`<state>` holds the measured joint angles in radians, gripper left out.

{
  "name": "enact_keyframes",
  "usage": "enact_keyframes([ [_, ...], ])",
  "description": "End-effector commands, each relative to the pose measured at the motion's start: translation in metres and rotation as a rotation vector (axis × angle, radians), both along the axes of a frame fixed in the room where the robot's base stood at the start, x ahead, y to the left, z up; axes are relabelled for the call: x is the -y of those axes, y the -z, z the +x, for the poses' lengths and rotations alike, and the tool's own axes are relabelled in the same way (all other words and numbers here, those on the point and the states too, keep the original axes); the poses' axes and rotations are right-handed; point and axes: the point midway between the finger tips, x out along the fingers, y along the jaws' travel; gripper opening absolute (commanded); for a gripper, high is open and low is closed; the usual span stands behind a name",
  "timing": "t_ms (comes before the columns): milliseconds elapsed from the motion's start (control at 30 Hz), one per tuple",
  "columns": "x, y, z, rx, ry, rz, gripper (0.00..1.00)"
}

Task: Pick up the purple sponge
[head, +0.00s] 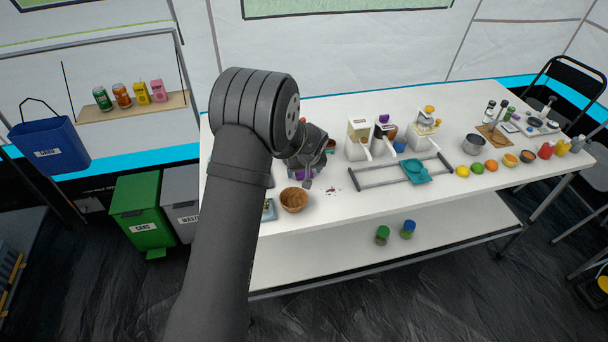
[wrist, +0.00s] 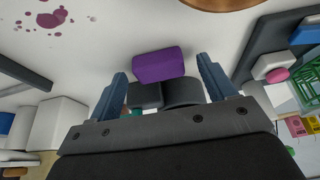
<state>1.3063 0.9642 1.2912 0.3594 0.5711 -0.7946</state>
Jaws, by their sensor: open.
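The purple sponge (wrist: 158,65) is a small block on the white table in the wrist view. It lies just beyond and between the fingertips of my gripper (wrist: 162,70), with a gap on each side. In the head view a bit of purple (head: 304,174) shows by my gripper (head: 299,175), which is low over the table. My gripper is open and holds nothing. My arm and gripper hide most of the sponge in the head view. I cannot tell whether the fingertips reach down alongside it.
A wooden bowl (head: 293,200) stands close in front of my gripper. Purple-red stains (head: 332,190) mark the white table (head: 350,210) to its right. Dispensers (head: 359,138) and a grey rail frame (head: 385,178) stand further right.

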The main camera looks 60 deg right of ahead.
Motion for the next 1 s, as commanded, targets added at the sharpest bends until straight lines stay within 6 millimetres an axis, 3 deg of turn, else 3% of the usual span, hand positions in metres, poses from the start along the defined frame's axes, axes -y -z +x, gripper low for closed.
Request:
enact_keyframes([
  [267,0.0007,0.0026,0.0005,0.000,0.000,0.000,0.76],
  [500,0.0006,0.0024,0.0004,0.000,0.000,0.000,0.29],
  [1000,0.0010,-0.0058,0.0006,0.000,0.000,-0.001,0.29],
])
